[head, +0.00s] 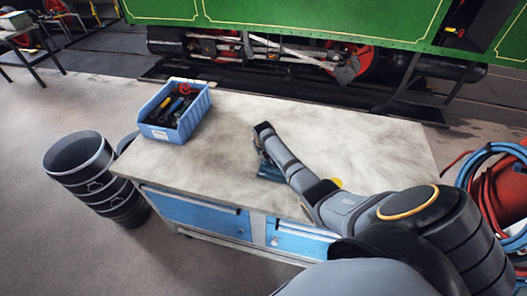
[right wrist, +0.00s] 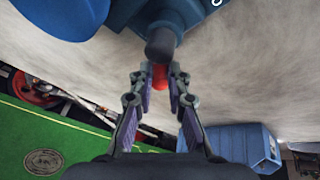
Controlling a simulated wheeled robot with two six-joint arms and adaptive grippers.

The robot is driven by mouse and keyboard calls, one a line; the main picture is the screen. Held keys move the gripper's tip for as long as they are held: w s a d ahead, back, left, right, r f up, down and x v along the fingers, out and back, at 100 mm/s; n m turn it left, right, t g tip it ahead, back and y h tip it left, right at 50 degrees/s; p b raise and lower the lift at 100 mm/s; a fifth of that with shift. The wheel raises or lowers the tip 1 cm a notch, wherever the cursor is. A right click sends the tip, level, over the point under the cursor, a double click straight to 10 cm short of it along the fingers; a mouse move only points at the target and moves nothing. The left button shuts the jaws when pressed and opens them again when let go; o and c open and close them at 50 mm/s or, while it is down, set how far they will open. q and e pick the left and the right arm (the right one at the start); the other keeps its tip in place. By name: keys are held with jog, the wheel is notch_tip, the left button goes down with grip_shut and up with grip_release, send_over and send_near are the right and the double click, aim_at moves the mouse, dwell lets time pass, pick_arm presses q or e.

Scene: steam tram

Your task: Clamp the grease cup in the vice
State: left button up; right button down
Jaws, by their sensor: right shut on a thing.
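The blue vice (head: 270,172) stands on the workbench, mostly hidden behind my right arm in the head view. In the right wrist view its blue body (right wrist: 130,14) fills the top, with a dark round spindle end (right wrist: 160,44) pointing toward my gripper. My right gripper (right wrist: 160,76) is shut on a small red knob (right wrist: 159,74) right by that spindle end; it looks like part of the vice handle. The vice jaws are hidden. My left gripper is not in view.
A blue bin (head: 195,128) of tools stands at the bench's left end. The bench top (head: 340,130) is clear behind and right of the vice. Black buckets (head: 85,170) stand left of the bench, red cylinders with hoses (head: 500,190) to the right, the green tram behind.

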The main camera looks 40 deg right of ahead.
dwell(0.3)
jog(key=c, duration=1.3)
grip_release()
jog(key=v, duration=1.2)
